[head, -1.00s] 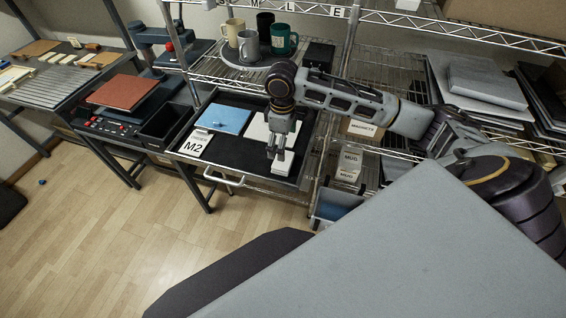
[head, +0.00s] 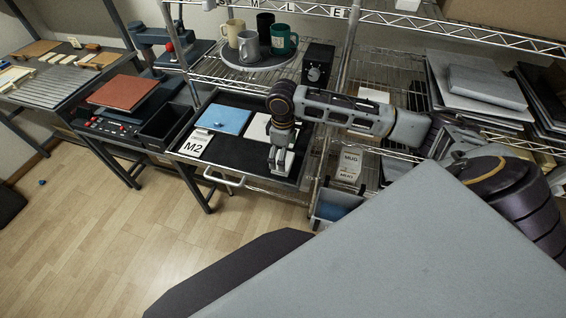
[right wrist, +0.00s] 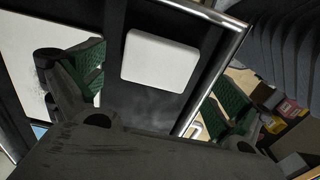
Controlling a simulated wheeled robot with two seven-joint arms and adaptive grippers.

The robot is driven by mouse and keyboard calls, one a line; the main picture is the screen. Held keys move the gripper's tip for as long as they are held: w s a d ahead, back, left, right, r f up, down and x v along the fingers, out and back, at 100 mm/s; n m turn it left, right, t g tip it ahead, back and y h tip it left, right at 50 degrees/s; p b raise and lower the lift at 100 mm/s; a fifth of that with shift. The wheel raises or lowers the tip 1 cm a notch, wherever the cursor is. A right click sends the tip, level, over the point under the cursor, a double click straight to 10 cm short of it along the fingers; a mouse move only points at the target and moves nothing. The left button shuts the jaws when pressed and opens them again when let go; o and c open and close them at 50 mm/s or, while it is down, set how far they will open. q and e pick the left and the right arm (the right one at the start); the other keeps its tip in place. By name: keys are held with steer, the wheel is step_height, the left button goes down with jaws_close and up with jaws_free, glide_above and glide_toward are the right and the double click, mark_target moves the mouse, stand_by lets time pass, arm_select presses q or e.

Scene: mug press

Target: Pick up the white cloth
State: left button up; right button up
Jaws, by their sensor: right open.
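A small white pad with rounded corners, which looks like the folded white cloth (right wrist: 160,60), lies flat on the dark tray floor in the right wrist view. In the head view it is mostly hidden behind my right gripper (head: 281,160). In the right wrist view that gripper (right wrist: 160,88) is open, its two green-padded fingers apart on either side of the cloth. I see no contact with it. A larger white sheet (right wrist: 28,80) lies to the left of the cloth. My left gripper is not in view.
The dark tray (head: 243,161) also holds a blue sheet (head: 224,119) and a card marked M2 (head: 193,146). Its metal rim (right wrist: 213,82) runs close beside the cloth. Mugs stand on a round plate (head: 236,62) on the shelf above. Open floor lies to the left.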

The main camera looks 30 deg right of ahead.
steer(key=shift+f, duration=1.45)
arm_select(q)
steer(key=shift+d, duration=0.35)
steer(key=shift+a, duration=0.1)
arm_select(e)
steer(key=c, duration=0.4)
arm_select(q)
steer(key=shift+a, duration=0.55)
arm_select(e)
steer(key=c, duration=0.3)
